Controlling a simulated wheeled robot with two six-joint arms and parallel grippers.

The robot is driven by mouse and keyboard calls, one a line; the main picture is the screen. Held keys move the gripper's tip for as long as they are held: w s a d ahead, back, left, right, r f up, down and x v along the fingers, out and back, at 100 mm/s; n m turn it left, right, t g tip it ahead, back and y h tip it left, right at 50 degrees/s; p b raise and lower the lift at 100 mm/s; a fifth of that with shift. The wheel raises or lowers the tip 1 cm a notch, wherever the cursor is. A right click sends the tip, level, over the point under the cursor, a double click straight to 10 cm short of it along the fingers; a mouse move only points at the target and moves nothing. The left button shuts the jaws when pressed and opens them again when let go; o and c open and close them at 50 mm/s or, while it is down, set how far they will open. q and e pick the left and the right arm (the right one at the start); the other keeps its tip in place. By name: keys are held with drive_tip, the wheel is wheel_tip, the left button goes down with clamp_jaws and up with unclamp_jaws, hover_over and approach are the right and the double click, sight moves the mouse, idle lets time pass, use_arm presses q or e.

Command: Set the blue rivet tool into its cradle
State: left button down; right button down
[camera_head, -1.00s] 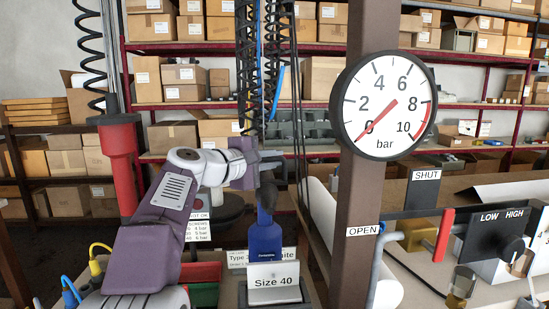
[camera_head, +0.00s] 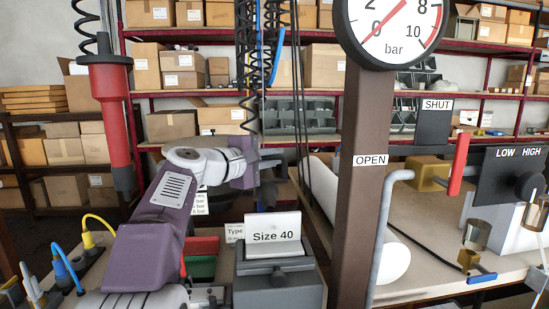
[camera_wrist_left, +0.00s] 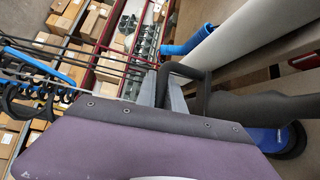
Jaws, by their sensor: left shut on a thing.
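My left arm reaches in from the left in the head view, and its gripper (camera_head: 266,168) is at the end, above and behind the "Size 40" card (camera_head: 272,237). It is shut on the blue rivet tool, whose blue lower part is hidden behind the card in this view. In the left wrist view, the tool's dark body and blue end (camera_wrist_left: 268,139) show beyond the purple wrist cover. The card stands on a dark grey block (camera_head: 278,292). I cannot tell whether this block is the cradle, or whether the tool touches it. My right gripper is out of view.
A brown post (camera_head: 360,220) with a pressure gauge (camera_head: 394,25) stands right of the gripper. Black coiled hoses (camera_head: 246,70) hang above it. A red cylinder (camera_head: 109,110) hangs at left. Red and green bins (camera_head: 203,266) lie left of the block. A white roll lies behind the post.

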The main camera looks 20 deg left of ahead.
use_arm(q)
drive_tip(key=c, duration=1.6)
unclamp_jaws()
drive_tip(key=shift+f, duration=0.5)
drive_tip(key=shift+o, duration=0.7)
drive_tip(key=shift+a, duration=0.25)
drive_tip(key=shift+r, duration=0.1)
drive_tip(key=shift+d+r, duration=0.1)
drive_tip(key=v, duration=0.9)
